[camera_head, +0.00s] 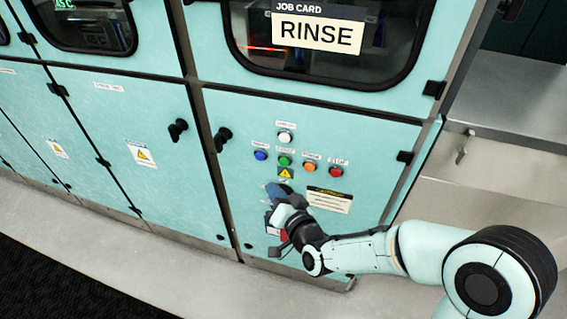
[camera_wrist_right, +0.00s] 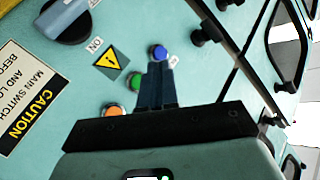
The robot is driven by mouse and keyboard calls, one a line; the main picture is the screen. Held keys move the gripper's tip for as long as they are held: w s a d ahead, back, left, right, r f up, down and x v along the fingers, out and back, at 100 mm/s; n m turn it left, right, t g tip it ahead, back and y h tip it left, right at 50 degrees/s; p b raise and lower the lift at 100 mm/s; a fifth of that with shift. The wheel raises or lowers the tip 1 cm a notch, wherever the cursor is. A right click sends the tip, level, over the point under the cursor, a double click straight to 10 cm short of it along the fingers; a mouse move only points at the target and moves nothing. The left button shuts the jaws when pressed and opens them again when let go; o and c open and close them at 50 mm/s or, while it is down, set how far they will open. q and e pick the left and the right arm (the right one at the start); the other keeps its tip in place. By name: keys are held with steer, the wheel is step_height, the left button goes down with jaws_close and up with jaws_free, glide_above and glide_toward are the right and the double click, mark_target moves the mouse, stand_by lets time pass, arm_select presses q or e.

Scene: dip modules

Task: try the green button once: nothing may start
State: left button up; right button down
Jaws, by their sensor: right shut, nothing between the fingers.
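The green button (camera_head: 284,161) sits in a row of buttons on the pale teal cabinet front, between a blue button (camera_head: 261,155) and an orange button (camera_head: 309,167). In the right wrist view the green button (camera_wrist_right: 135,84) shows just left of my fingers, partly hidden behind them. My right gripper (camera_head: 297,203) is below the row in the head view, in front of the panel. In the wrist view its fingers (camera_wrist_right: 158,68) are together and empty, with the blue button just beyond the tips. I cannot tell whether they touch anything. My left gripper is out of view.
A white button (camera_head: 285,137) is above the row and a red button (camera_head: 335,172) at its right. A yellow warning label (camera_head: 286,173) is below green. A blue-grey rotary switch (camera_wrist_right: 66,20) is near a caution label (camera_wrist_right: 22,98). A job card (camera_head: 317,33) reads RINSE.

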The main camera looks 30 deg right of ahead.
mark_target(284, 161)
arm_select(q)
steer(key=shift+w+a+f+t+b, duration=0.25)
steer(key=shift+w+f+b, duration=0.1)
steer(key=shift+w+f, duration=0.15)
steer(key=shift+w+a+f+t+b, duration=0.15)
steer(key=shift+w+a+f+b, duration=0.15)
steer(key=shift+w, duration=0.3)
arm_select(e)
steer(key=shift+w+d, duration=0.95)
steer(key=shift+d, duration=0.15)
steer(key=shift+w+d, duration=0.9)
steer(key=shift+d, duration=0.2)
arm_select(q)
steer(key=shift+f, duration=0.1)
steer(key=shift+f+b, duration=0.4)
arm_select(e)
steer(key=shift+w+d, duration=0.25)
steer(key=shift+d, duration=0.05)
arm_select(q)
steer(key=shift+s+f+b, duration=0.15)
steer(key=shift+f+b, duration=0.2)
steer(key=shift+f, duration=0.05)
arm_select(e)
steer(key=shift+w+d, duration=0.3)
steer(key=shift+d, duration=0.05)
steer(key=shift+s+a, duration=0.55)
steer(key=shift+a, duration=0.1)
